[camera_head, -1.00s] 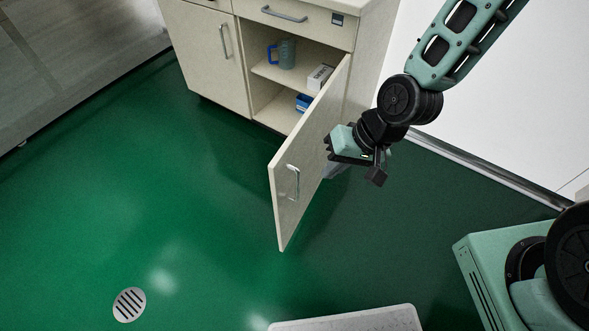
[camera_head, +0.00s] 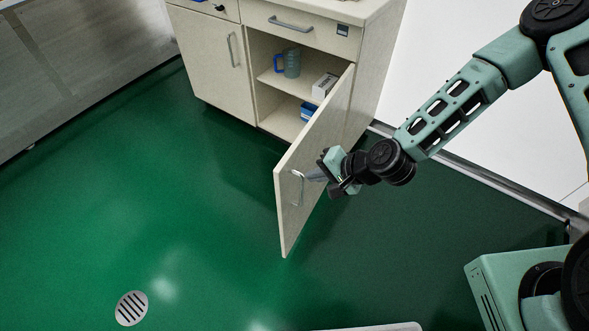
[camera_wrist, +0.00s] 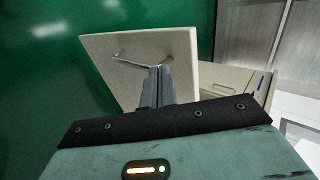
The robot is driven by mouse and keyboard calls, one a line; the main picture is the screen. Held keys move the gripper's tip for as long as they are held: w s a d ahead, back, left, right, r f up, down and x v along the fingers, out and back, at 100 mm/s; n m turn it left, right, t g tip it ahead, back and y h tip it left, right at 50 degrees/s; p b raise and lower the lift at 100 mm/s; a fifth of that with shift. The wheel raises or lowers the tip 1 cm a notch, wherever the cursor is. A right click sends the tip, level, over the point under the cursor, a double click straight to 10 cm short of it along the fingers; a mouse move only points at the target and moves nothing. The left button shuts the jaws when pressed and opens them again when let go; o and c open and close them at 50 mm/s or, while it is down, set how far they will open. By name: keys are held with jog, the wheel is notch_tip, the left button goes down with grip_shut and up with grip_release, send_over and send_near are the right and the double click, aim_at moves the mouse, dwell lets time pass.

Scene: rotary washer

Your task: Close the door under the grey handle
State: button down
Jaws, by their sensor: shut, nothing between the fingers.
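The cream door (camera_head: 318,140) of the cabinet stands wide open, hinged at the cabinet's right side. Its metal handle (camera_head: 298,187) is near the free edge. Above the opening is a drawer with a grey handle (camera_head: 290,23). My gripper (camera_head: 312,175) is shut and empty, on the right side of the door, its fingers pointing at the face close to the handle. In the wrist view the shut fingers (camera_wrist: 158,74) overlap the door panel (camera_wrist: 112,78) beside its handle (camera_wrist: 138,64). I cannot tell whether they touch it.
The open cabinet holds a blue-handled mug (camera_head: 291,63), a white box (camera_head: 324,86) and a blue item (camera_head: 308,112) on its shelves. A closed door (camera_head: 210,55) adjoins it on the left. The green floor is clear around the open door, with a drain (camera_head: 132,308) at front left.

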aim_at(284, 173)
jog(key=a, duration=0.1)
jog(key=w+a+f, duration=0.1)
jog(key=a, duration=0.1)
jog(key=w+a+f+p, duration=0.1)
jog(key=shift+w+a, duration=0.2)
jog(key=shift+w, duration=0.05)
jog(key=shift+w+a, duration=0.3)
jog(key=shift+a, duration=0.15)
